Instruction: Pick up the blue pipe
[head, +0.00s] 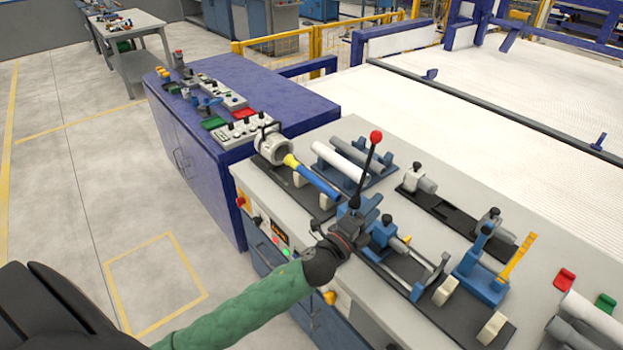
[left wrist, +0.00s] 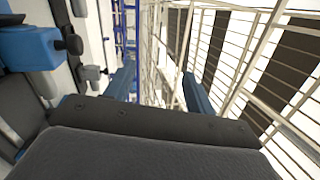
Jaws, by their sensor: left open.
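The blue pipe (head: 317,181) lies along the machine on the bench in the head view. Its yellow end (head: 291,161) meets the grey round chuck (head: 272,145). Its near end lies close to my left gripper (head: 356,211), which is partly lost among blue and dark machine parts. I cannot tell whether they touch. In the left wrist view, the two blue fingers of the left gripper (left wrist: 160,91) stand apart with nothing between them. The blue pipe cannot be made out there. My right gripper is not in view.
A lever with a red knob (head: 376,137) rises beside my left gripper. White and grey pipes (head: 340,164) lie on a rack behind the blue pipe. More clamps and a yellow-handled blue fixture (head: 482,275) stand to the right. A purple cabinet (head: 205,160) adjoins the bench.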

